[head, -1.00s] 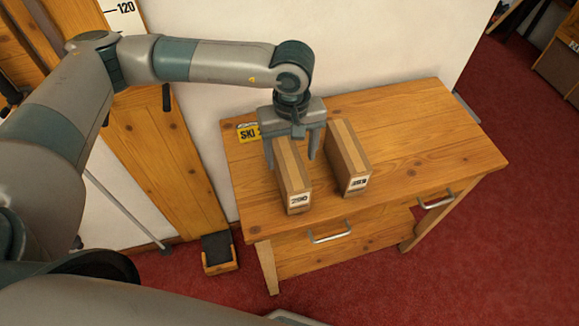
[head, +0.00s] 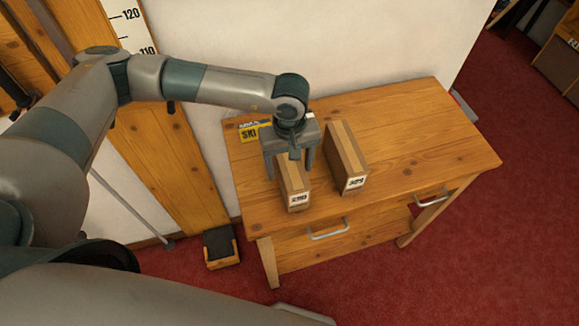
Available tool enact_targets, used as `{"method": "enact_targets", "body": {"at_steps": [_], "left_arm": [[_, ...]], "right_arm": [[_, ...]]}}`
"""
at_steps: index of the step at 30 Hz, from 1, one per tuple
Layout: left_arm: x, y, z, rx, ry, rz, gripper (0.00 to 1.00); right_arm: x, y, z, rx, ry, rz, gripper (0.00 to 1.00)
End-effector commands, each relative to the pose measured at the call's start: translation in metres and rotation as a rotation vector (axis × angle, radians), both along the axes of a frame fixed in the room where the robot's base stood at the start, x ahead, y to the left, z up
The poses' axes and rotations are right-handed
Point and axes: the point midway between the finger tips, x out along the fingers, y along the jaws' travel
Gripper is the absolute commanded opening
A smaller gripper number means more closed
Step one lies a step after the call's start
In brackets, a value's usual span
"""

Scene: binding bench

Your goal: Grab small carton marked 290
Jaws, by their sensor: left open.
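The small carton marked 290 (head: 294,186) stands on the wooden bench, a narrow brown box with a tape strip on top and a white label on its front end. My left gripper (head: 288,172) is open and points down over this carton, with one finger on each side of it. The gripper hides the carton's rear part, and I cannot tell whether the fingers touch it. My right gripper is not in view.
A second, similar carton (head: 346,160) stands close to the right, its label hard to read. A yellow SKI card (head: 250,131) lies behind left. The wooden bench (head: 430,135) is clear to the right. A white wall (head: 330,45) rises behind.

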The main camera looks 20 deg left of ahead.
Motion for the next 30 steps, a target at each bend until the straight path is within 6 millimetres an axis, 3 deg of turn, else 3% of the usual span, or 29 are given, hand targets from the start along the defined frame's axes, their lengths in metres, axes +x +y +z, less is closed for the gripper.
{"method": "enact_targets", "body": {"at_steps": [6,19,25,30], "left_arm": [[0.0,0.0,-0.013,0.001,0.001,0.0,0.67],[0.0,0.0,-0.014,0.001,-0.001,0.0,0.67],[0.0,0.0,-0.014,0.001,-0.001,0.0,0.19],[0.0,0.0,-0.013,0.001,-0.001,0.0,0.17]], "right_arm": [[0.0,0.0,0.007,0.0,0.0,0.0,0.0],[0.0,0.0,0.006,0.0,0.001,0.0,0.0],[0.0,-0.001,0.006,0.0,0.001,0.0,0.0],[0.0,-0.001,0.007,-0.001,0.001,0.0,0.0]]}}
